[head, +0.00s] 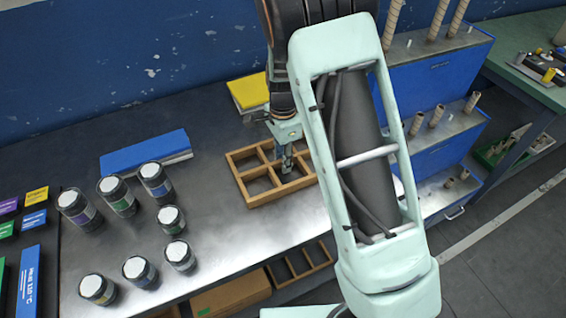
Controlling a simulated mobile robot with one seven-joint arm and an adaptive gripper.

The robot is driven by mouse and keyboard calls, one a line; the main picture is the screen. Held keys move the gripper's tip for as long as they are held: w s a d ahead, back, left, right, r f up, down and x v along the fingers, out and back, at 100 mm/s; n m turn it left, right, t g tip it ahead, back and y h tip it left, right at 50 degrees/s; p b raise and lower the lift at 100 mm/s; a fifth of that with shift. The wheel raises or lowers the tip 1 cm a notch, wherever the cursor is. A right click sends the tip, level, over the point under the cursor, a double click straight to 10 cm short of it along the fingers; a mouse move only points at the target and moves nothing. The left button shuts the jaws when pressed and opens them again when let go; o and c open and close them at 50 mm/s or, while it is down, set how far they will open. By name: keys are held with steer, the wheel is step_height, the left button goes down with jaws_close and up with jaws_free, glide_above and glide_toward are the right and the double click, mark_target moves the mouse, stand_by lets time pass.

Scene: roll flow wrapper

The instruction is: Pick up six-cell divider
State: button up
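The six-cell divider (275,195) is a wooden frame with open cells, lying flat on the metal worktop. My gripper (287,168) points down at the divider's middle, with its fingertips at or just over the inner partitions. The fingers look close together and small in this view. I cannot tell whether they are closed on a partition or only beside it. My arm hides the divider's right side.
A blue-covered block (146,152) and several dark jars with white lids (119,197) stand to the left. A yellow-topped block (249,92) is behind. Another wooden divider (301,265) is on the shelf below. A blue stepped rack (437,75) with rolls stands right.

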jaws_close()
steer(key=shift+w+r, duration=0.1)
steer(key=shift+r, duration=0.45)
step_height(320, 180, up, 2)
steer(key=shift+r, duration=0.15)
steer(key=s+a+r+p, duration=0.1)
steer(key=s+a+r, duration=0.4)
steer(key=s+r, duration=0.65)
steer(key=w+d+r+n+p, duration=0.3)
steer(key=d+n+p, duration=0.2)
steer(key=d+n, duration=0.1)
steer(key=w+d+r+n+p, duration=0.3)
steer(key=d+r+n+p, duration=0.1)
steer(key=d+n, duration=0.3)
steer(key=shift+w+d+p, duration=0.25)
steer(key=shift+d+p, duration=0.35)
steer(key=shift+d, duration=0.55)
